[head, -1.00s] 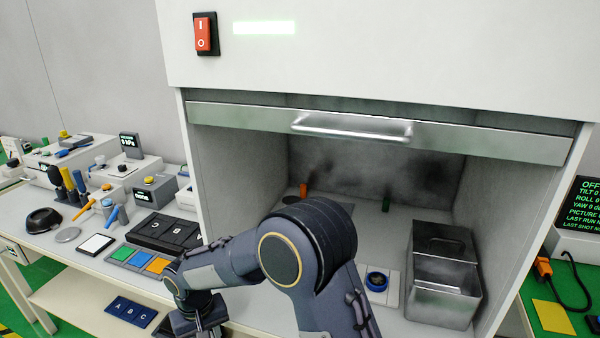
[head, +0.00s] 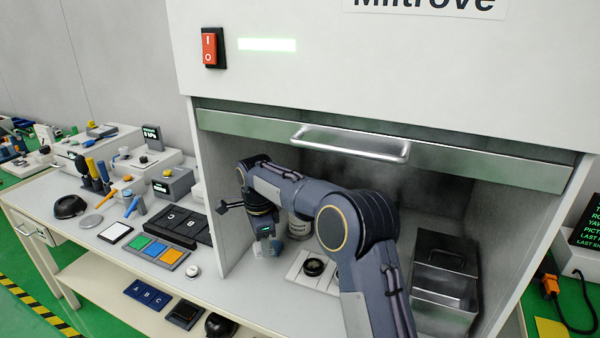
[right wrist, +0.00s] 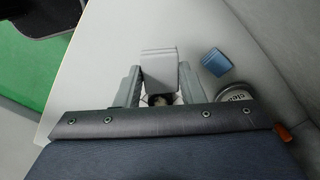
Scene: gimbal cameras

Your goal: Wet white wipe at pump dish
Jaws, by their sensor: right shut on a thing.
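My right gripper (head: 266,243) is just inside the left part of the hood opening, low over the work surface. In the right wrist view its fingers (right wrist: 158,84) are shut on a pale grey-white folded piece (right wrist: 158,65), which looks like the white wipe. A small round pale thing with a dark middle (right wrist: 160,100) shows partly behind the fingers; I cannot tell whether it is the pump dish. My left gripper is not in view.
A small blue block (right wrist: 216,62) lies near the jar top. A white tray with dark round pieces (head: 314,268) and a metal bin (head: 443,285) are further right. Coloured tiles (head: 157,249) lie outside on the left.

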